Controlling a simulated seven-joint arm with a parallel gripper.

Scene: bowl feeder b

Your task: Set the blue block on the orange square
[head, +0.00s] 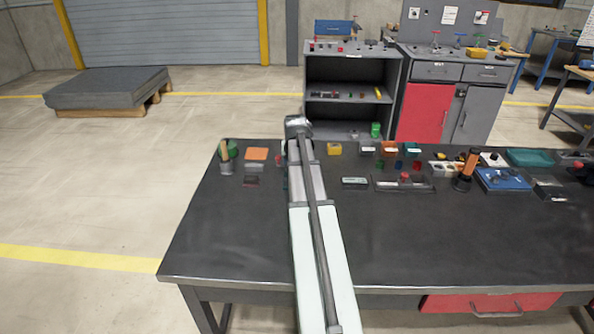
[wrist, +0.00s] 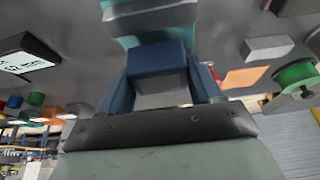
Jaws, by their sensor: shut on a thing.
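The orange square (head: 257,154) lies flat near the back left of the dark table in the head view. It also shows in the wrist view (wrist: 245,76), to the right of my gripper (wrist: 161,84). My gripper is shut on the blue block (wrist: 160,58), whose dark blue face shows between the two fingers. In the head view my arm hides the fingers and the block. The square lies a little left of the arm's end there. The gap between block and table cannot be judged.
A teal thing (wrist: 150,18) shows just beyond the block. A grey block (wrist: 268,48) and a green spool (wrist: 295,74) are near the orange square. Small bins and parts crowd the back right; the table's front is clear.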

